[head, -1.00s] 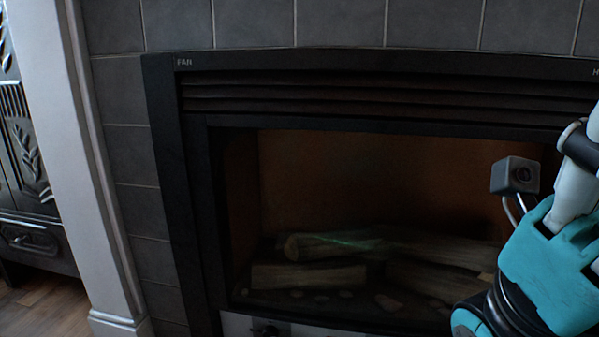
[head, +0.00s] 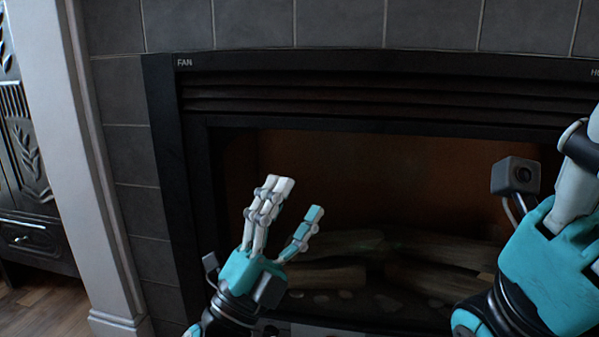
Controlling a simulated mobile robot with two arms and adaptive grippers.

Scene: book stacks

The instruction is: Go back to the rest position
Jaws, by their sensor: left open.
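My left gripper (head: 292,208) is in the lower middle of the head view. Its white and teal fingers point up and stand apart, with nothing between them. It is in front of the fireplace (head: 168,150) and covers part of the logs. My right arm is at the right edge with its teal gripper body (head: 550,265) and a small grey camera box. The fingertips of the right gripper are hard to make out, so I cannot tell whether it is open.
Behind my grippers is the black fireplace front with logs (head: 440,280) inside. Grey tiles (head: 340,22) surround it. A white pillar (head: 75,170) and a dark ornate cabinet (head: 25,170) stand at the left, with wooden floor (head: 45,305) below.

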